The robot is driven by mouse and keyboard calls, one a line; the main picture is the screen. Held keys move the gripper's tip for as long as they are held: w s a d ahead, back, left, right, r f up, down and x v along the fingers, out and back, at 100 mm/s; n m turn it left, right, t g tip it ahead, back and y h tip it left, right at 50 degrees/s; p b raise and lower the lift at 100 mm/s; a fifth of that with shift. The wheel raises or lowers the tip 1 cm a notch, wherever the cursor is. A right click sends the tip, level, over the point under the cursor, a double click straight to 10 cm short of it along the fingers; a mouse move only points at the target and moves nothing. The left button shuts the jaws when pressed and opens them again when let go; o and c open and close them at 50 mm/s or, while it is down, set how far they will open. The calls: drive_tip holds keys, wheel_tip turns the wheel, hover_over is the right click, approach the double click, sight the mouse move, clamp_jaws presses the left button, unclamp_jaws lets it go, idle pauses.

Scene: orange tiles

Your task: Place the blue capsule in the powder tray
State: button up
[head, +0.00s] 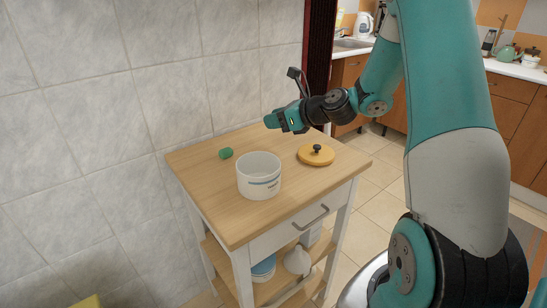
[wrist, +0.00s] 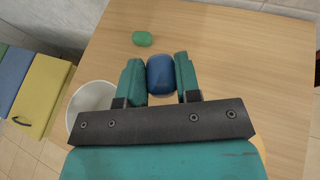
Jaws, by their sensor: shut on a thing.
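The blue capsule (wrist: 160,75) sits between the two teal fingers of my gripper (wrist: 159,82) in the wrist view, and my gripper is shut on it. In the head view my gripper (head: 282,121) is above the back of the wooden cart top, and its fingers hide the capsule. No thing that I can surely name as the powder tray shows. A coloured thing with yellow (wrist: 40,92), blue and teal parts stands at the left of the wrist view, apart from the cart. I cannot tell whether the tray belongs to it.
A tiled wall (head: 90,120) stands close behind and left. A yellow corner (head: 88,301) shows at bottom left.

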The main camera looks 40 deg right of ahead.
wheel_tip(320, 180, down, 11)
drive_tip(key=shift+f+b, duration=0.1)
drive_tip(key=shift+b, duration=0.45)
drive_tip(key=o, duration=0.9)
